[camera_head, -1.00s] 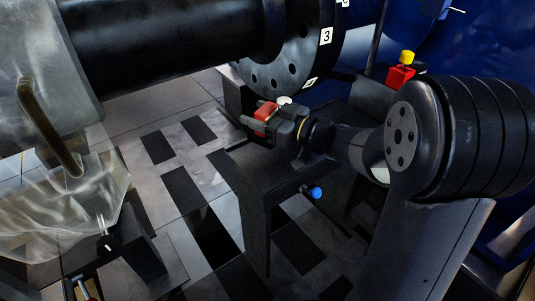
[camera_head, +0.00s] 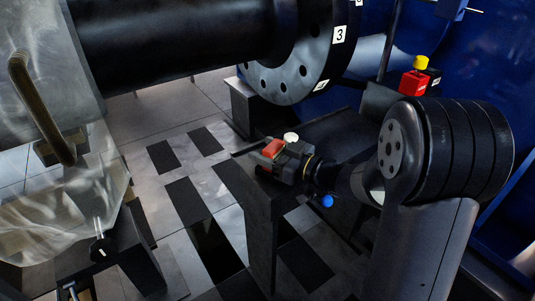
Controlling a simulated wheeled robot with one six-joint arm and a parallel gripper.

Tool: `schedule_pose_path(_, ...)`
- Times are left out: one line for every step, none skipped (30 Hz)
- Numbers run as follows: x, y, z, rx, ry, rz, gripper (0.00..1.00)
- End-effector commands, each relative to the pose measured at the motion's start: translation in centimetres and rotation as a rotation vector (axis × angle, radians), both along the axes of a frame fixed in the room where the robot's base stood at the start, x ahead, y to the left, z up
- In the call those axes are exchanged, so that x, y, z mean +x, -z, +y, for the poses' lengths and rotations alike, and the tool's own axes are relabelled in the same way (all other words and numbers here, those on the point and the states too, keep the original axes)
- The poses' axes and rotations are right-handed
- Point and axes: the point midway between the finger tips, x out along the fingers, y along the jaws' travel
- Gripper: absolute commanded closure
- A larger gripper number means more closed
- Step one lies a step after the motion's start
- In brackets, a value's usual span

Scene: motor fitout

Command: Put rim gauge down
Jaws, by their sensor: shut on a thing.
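My gripper (camera_head: 272,160) is in the middle of the head view, low over or at the near end of a dark bench (camera_head: 250,190). It is shut on a small red piece (camera_head: 272,147), which I take to be the rim gauge. Most of the gauge is hidden by the jaws and the dark gripper body. A pale round disc (camera_head: 291,137) shows just behind the jaws; I cannot tell whether it belongs to the gauge. I cannot tell whether the gauge touches the bench.
A large black flange (camera_head: 300,55) with bolt holes and number labels hangs behind. A red block with a yellow knob (camera_head: 420,62) stands at the back right. A blue knob (camera_head: 327,201) shows below my wrist. Translucent sheeting (camera_head: 60,200) hangs at left over dark stands.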

Motion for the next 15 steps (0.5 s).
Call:
schedule_pose_path(0.04, -0.36, 0.0, 0.002, 0.0, -0.006, 1.0)
schedule_pose_path(0.05, -0.38, 0.0, 0.002, 0.0, -0.006, 1.0)
schedule_pose_path(0.05, -0.38, 0.0, 0.002, 0.0, -0.006, 1.0)
schedule_pose_path(0.05, -0.39, 0.0, 0.002, 0.0, -0.006, 1.0)
schedule_pose_path(0.05, -0.38, 0.0, 0.002, 0.0, -0.006, 1.0)
schedule_pose_path(0.05, -0.31, 0.0, 0.001, 0.0, -0.006, 1.0)
schedule_pose_path(0.05, -0.23, 0.0, 0.001, 0.0, -0.006, 1.0)
schedule_pose_path(0.05, -0.13, 0.0, 0.001, 0.0, -0.006, 1.0)
schedule_pose_path(0.01, 0.14, -0.01, -0.001, 0.0, -0.001, 0.43)
schedule_pose_path(0.01, 0.08, -0.01, -0.001, 0.0, -0.001, 0.41)
schedule_pose_path(0.01, 0.07, -0.01, -0.001, 0.0, -0.001, 0.38)
schedule_pose_path(0.01, 0.07, -0.01, -0.001, 0.0, -0.001, 0.35)
schedule_pose_path(0.01, 0.07, -0.01, -0.001, 0.0, -0.001, 0.32)
schedule_pose_path(0.01, 0.07, -0.01, -0.001, 0.0, -0.001, 0.3)
schedule_pose_path(0.01, 0.07, -0.01, -0.001, 0.0, -0.001, 0.27)
